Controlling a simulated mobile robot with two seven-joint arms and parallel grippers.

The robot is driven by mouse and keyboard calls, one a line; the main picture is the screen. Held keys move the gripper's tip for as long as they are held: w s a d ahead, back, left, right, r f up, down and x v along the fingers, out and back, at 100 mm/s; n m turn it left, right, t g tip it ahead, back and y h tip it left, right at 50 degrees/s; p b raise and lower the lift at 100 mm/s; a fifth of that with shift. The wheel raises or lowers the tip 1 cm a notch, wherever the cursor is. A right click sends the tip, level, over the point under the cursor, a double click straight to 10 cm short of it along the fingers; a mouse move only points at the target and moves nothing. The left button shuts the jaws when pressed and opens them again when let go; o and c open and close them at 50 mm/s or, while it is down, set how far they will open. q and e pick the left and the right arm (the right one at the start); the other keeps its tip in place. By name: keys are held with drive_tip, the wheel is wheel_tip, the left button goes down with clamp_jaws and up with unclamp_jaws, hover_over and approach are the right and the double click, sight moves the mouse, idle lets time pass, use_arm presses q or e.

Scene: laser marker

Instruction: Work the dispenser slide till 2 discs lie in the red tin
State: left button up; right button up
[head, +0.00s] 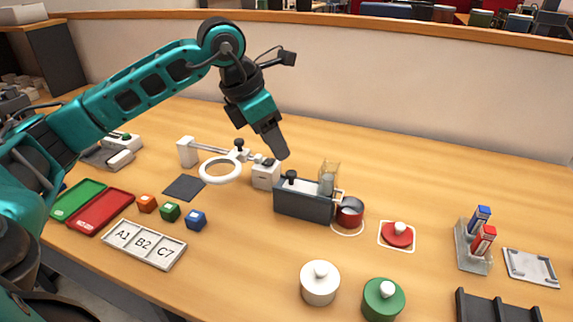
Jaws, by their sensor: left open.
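The dispenser (303,203) is a dark grey block near the middle of the table. A black knob (291,175) stands on its left end, and a clear tube (327,180) rises at its right end. The red tin (350,215) stands open at the dispenser's right end, inside a marked ring. Its inside is too small to tell whether discs lie in it. My left gripper (279,155) is open, pointing down above and slightly left of the knob, apart from it. My right gripper is out of view.
A white ring arm (220,170) and a small white box (265,175) stand left of the dispenser. A red lid (397,236) lies to the right. White (320,287) and green (382,303) knobbed pots stand in front. Coloured cubes (170,212) and trays are at left.

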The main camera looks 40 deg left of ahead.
sight(292, 173)
use_arm(q)
drive_tip(key=x, duration=0.8)
drive_tip(key=shift+r, duration=0.1)
drive_tip(key=shift+c, duration=0.2)
clamp_jaws()
drive_tip(key=shift+d, duration=0.1)
